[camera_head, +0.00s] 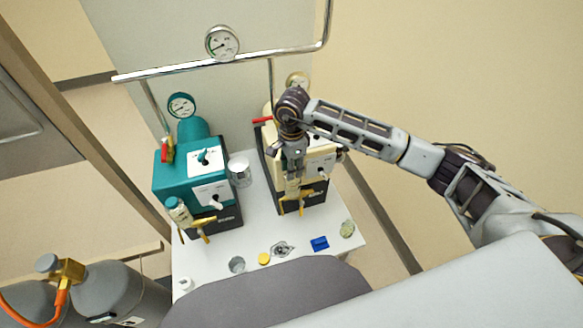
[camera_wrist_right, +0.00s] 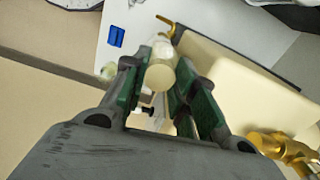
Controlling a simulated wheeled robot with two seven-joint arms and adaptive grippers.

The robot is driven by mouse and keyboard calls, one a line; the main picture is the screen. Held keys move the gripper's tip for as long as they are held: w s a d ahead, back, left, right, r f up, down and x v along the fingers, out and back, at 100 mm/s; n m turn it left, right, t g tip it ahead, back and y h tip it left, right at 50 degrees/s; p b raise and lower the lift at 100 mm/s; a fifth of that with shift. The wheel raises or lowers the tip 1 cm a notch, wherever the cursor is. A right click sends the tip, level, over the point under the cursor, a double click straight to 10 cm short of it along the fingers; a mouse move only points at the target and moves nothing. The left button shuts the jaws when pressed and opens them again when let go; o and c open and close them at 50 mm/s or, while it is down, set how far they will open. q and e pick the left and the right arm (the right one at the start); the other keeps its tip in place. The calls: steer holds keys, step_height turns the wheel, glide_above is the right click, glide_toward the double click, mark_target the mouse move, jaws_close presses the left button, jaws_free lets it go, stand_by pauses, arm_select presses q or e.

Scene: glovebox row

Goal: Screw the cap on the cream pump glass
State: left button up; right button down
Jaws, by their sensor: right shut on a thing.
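The cream pump (camera_head: 318,150) stands on the right of the white table, with a dark base and brass fittings at its front. My right gripper (camera_head: 293,172) points down at the front of this pump. In the right wrist view its green-padded fingers (camera_wrist_right: 160,88) are shut on a round cream cap (camera_wrist_right: 158,78). A pale, clear thing, probably the pump glass (camera_wrist_right: 163,50), shows just beyond the cap. I cannot tell whether the cap sits on the glass or is threaded. My left gripper is not in view.
A clear jar (camera_head: 239,171) stands between the pumps. A blue block (camera_head: 320,243), a yellow disc (camera_head: 264,259) and small glassware lie along the table front. A metal pipe (camera_head: 200,66) runs above.

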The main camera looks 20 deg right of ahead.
steer(key=shift+w+d+r+m, duration=0.1)
steer(key=shift+w+d+m, duration=0.05)
steer(key=shift+m, duration=0.35)
steer(key=shift+w+d+r+m, duration=0.1)
steer(key=shift+d+m, duration=0.05)
steer(key=shift+m, duration=0.35)
steer(key=c, duration=1.4)
jaws_free()
steer(key=shift+s, duration=0.1)
steer(key=shift+f, duration=0.1)
